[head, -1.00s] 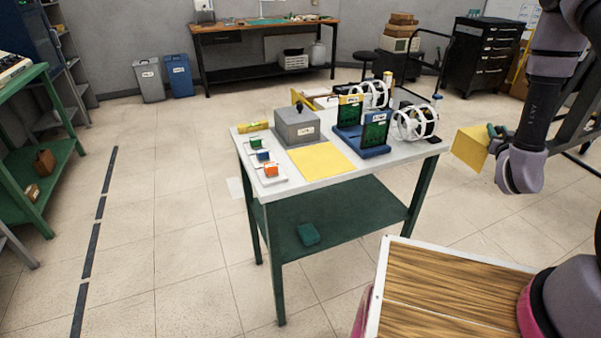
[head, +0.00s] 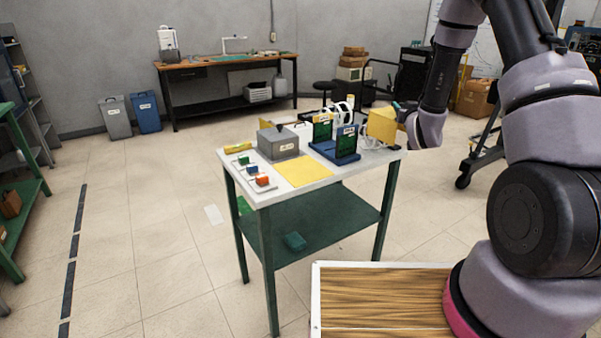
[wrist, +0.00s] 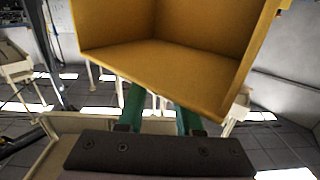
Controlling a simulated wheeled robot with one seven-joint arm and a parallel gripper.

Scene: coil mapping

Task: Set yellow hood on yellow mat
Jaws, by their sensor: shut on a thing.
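The yellow hood (head: 381,126) is an open box shape, held at the right end of the table in the head view. In the wrist view the hood (wrist: 165,75) fills the upper middle, its open inside facing the camera. My gripper (head: 402,112) is shut on the hood; its green fingers (wrist: 160,110) meet the hood's lower edge in the wrist view. The yellow mat (head: 303,171) lies flat and bare on the front part of the white table top, left of the hood and apart from it.
On the table (head: 345,175), a grey box with a handle (head: 279,143) stands behind the mat.

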